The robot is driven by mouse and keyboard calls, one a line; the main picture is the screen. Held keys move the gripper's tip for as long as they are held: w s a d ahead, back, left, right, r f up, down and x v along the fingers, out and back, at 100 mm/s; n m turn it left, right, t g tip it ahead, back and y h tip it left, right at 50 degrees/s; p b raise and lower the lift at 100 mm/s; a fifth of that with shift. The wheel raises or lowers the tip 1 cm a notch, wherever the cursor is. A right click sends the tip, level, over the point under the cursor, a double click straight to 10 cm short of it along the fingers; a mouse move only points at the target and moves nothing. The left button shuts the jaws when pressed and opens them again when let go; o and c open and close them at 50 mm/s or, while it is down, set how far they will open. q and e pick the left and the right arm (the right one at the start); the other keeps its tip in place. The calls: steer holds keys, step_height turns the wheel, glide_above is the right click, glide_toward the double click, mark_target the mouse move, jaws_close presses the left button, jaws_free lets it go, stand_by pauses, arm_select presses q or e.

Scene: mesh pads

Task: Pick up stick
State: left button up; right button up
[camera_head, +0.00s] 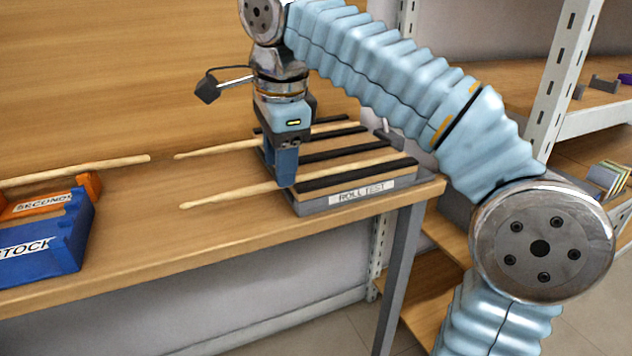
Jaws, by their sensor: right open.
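A pale wooden stick (235,194) lies across the near part of the grey roll test block (362,198), its tip reaching left past the block over the table. A second stick (225,149) lies across the far part of the block. A third stick (85,168) rests at the left on the bins. My right gripper (284,180) points down at the block's left end, open, with its fingertips at the near stick. One blue finger hides part of that stick; I cannot tell whether they touch. My left gripper is not in view.
A blue stock bin (45,242) and an orange seconds bin (38,204) stand at the table's left. The table (145,220) is bare between them and the block. A metal shelf rack (556,90) stands at the right, beyond the table's end.

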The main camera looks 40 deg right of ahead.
steer(key=x, duration=0.2)
steer(key=shift+f, duration=0.25)
jaws_close()
steer(key=shift+r, duration=0.15)
steer(key=v, duration=0.1)
steer(key=p+v, duration=0.1)
steer(key=v, duration=0.1)
steer(key=shift+w+r, duration=0.2)
steer(key=shift+w, duration=0.15)
steer(key=s+a+r+p, duration=0.5)
steer(key=s+r, duration=0.4)
steer(key=s, duration=0.3)
steer(key=shift+s+a+r, duration=0.2)
steer(key=shift+s+a, duration=0.2)
